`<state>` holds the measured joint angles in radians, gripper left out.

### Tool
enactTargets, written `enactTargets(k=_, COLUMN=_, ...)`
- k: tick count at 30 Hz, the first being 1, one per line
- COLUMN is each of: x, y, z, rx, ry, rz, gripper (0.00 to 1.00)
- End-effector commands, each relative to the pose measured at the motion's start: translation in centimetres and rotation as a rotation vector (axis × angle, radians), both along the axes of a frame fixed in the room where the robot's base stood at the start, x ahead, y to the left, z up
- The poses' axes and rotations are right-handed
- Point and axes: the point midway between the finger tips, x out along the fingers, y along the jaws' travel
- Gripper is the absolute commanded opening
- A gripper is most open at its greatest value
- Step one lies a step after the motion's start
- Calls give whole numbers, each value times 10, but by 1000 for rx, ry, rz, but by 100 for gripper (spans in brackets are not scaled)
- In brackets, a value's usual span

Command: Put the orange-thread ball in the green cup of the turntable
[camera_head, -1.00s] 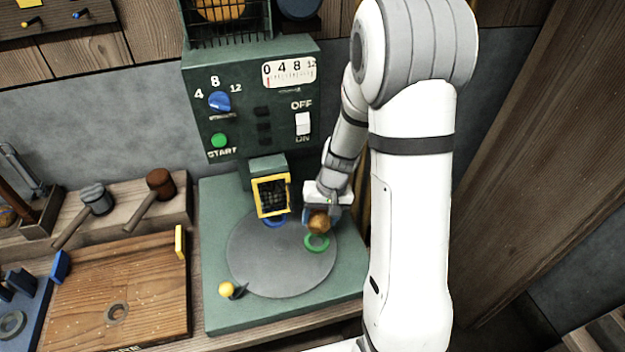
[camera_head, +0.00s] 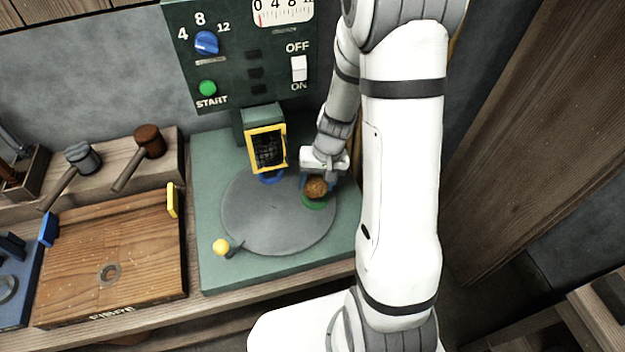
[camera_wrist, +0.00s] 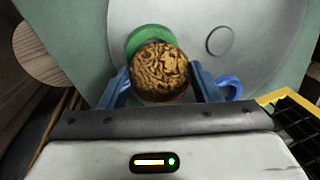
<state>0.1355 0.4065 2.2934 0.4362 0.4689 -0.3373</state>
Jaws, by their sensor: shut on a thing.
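The orange-brown thread ball (camera_head: 316,188) is between the fingers of my gripper (camera_head: 317,184), which is shut on it. In the wrist view the ball (camera_wrist: 160,71) sits between the two blue fingers (camera_wrist: 159,86). The green cup (camera_head: 314,204) is at the right side of the grey turntable (camera_head: 268,222), directly below the ball in the head view. In the wrist view the green cup (camera_wrist: 146,38) shows just beyond the ball, partly covered by it. I cannot tell whether the ball touches the cup.
The yellow-framed guard (camera_head: 267,149) stands over the back of the turntable near a blue cup (camera_head: 271,177). A yellow knob lever (camera_head: 221,247) is at the front left. A wooden board (camera_head: 110,250) and mallets (camera_head: 149,142) lie to the left.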

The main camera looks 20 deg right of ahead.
Motion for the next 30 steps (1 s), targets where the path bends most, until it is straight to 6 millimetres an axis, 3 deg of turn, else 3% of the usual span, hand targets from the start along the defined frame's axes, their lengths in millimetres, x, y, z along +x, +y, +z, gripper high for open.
enactTargets(k=1, x=0, y=0, z=-10, rx=0, ry=-1, rz=0, gripper=31)
enactTargets(k=5, x=0, y=0, z=-16, rx=0, ry=-1, rz=0, gripper=31)
enactTargets(k=30, x=-2, y=-1, z=-18, rx=0, ry=-1, rz=-2, gripper=31)
